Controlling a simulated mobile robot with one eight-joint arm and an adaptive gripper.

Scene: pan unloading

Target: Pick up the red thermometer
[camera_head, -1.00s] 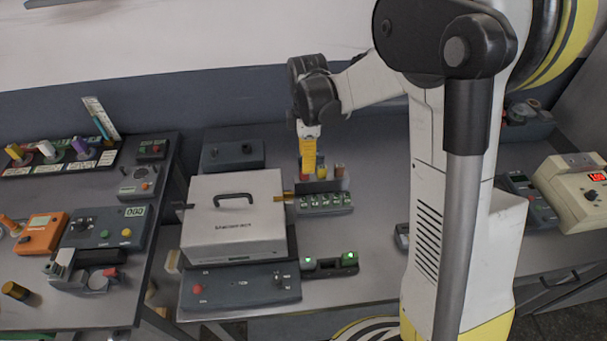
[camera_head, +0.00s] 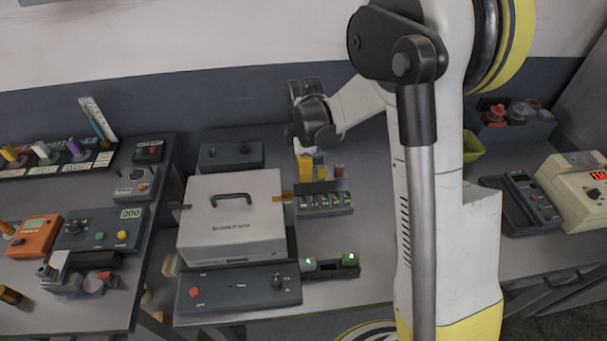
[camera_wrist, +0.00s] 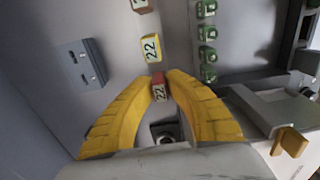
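The red thermometer (camera_wrist: 159,90) is a small block with a red end and a pale label reading 22. In the wrist view it lies between the tips of my gripper's two yellow fingers (camera_wrist: 161,78). The tips are very close to its sides; whether they press on it I cannot tell. In the head view my gripper (camera_head: 305,166) is lowered at the left end of a short row of thermometers behind the box, and it hides the red one.
A yellow thermometer (camera_wrist: 151,47) stands close beside the red one, with a brownish one (camera_head: 339,171) further right. A rack with green markings (camera_head: 325,202) is just in front. A white box with a handle (camera_head: 232,222) stands front left. A grey device (camera_head: 230,155) is behind it.

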